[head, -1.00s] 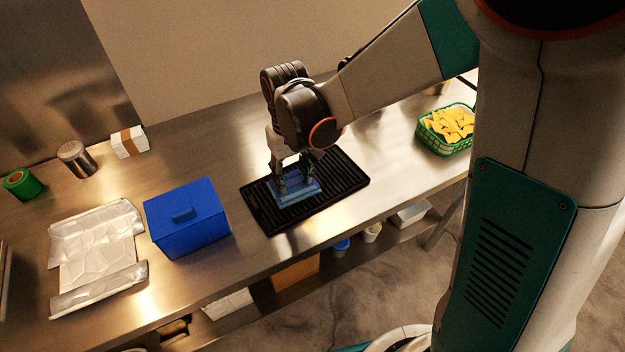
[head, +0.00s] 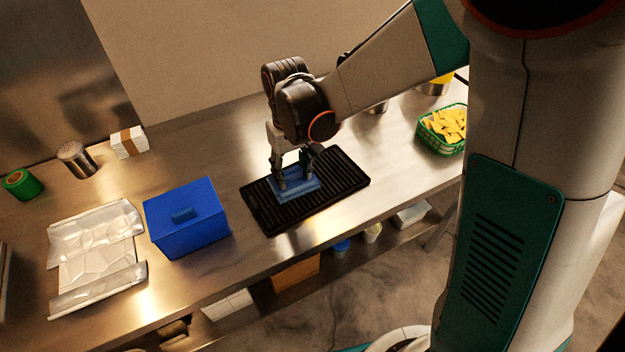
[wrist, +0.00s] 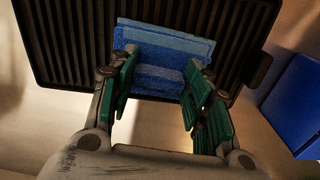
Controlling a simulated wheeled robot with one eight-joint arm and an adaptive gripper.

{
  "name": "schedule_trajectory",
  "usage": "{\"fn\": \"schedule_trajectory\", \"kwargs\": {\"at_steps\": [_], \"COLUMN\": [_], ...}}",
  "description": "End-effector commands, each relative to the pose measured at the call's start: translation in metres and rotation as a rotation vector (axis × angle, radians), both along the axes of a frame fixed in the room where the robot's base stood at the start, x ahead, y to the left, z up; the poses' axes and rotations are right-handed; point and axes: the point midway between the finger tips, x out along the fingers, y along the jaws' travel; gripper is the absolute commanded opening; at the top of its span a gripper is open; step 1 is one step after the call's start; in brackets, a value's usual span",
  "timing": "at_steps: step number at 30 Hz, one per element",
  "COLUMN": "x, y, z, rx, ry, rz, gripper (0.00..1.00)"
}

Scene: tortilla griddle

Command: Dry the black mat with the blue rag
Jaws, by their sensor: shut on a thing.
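The black mat (head: 341,181) is ribbed with a raised rim and lies on the steel counter. It also shows in the wrist view (wrist: 60,45). The blue rag (head: 302,189) is a folded, striped cloth on the left half of the mat. In the wrist view the rag (wrist: 165,45) lies over the ribs near one edge of the mat. My gripper (head: 296,180) points down over the rag, with its green-padded fingers (wrist: 158,85) on either side of a raised fold. It is shut on the rag. The fingers hide part of the rag.
A blue lidded box (head: 187,230) stands just left of the mat. Crumpled foil (head: 97,258), a green roll (head: 21,184), a metal shaker (head: 76,159) and banded napkins (head: 129,142) are farther left. A green basket of chips (head: 443,129) is at right. Counter behind the mat is clear.

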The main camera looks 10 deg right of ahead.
Motion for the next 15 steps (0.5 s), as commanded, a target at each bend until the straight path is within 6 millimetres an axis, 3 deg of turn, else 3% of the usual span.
{"fn": "schedule_trajectory", "kwargs": {"at_steps": [15], "x": [0.0001], "y": [-0.0010], "z": [-0.0020], "rx": [-0.002], "ry": [-0.001], "rz": [-0.001], "gripper": [0.55]}}
